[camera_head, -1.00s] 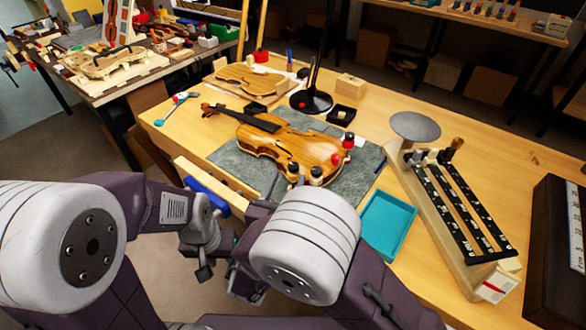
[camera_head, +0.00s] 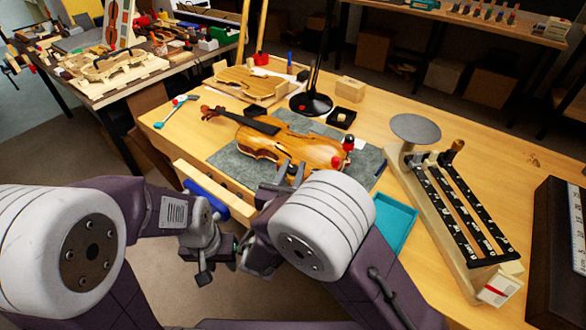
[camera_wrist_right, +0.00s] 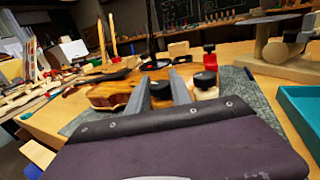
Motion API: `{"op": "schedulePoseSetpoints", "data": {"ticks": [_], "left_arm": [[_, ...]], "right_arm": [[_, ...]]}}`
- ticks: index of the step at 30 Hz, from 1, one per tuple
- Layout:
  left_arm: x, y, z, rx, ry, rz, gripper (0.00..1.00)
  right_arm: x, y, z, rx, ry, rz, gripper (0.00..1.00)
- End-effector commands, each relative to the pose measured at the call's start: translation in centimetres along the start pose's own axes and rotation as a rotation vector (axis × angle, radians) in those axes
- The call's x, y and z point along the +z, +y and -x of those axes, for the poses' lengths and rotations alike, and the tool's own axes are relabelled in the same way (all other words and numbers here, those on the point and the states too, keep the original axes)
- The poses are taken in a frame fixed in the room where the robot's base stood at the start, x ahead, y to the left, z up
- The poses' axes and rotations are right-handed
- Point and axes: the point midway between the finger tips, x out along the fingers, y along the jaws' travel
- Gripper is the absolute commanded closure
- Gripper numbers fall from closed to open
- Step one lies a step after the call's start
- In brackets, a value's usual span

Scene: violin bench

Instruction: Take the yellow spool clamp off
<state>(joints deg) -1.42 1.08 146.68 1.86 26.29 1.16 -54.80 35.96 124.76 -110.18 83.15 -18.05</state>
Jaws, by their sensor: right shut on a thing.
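The violin (camera_head: 300,149) lies on a grey mat (camera_head: 232,161) on the bench. My right gripper (camera_head: 291,173) is at the violin's near lower edge. In the right wrist view its two fingers (camera_wrist_right: 160,92) are shut on a black-topped spool clamp (camera_wrist_right: 160,88); its body colour is mostly hidden. A second black-topped clamp with a pale cream body (camera_wrist_right: 206,85) stands just right of the fingers. Red spool clamps (camera_head: 348,142) sit on the violin's right end. My left gripper (camera_head: 203,270) hangs in front of the bench, away from the violin; its jaw opening is unclear.
A teal tray (camera_head: 398,222) lies right of the mat, partly behind my right arm. A long wooden rack with black strips (camera_head: 462,212) and a round grey plate (camera_head: 415,128) stand farther right. A black lamp base (camera_head: 311,104) stands behind the violin.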

Motion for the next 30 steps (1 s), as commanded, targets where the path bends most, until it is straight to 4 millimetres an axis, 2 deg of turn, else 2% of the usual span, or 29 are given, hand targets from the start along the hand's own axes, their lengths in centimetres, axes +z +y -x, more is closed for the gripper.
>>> {"op": "schedulePoseSetpoints", "data": {"ticks": [11,21,30], "left_arm": [[0.1,0.0,-1.4,0.000,0.000,0.000,0.64],[0.5,-0.1,-4.4,0.000,0.000,0.000,0.64],[0.7,-0.1,-6.3,0.000,0.000,0.000,0.64]], "right_arm": [[-0.3,-0.2,0.0,0.191,0.001,0.000,1.00],[-0.5,-0.3,-0.1,0.404,-0.001,-0.002,1.00],[-0.3,-0.2,0.0,0.502,0.000,0.001,1.00]]}}
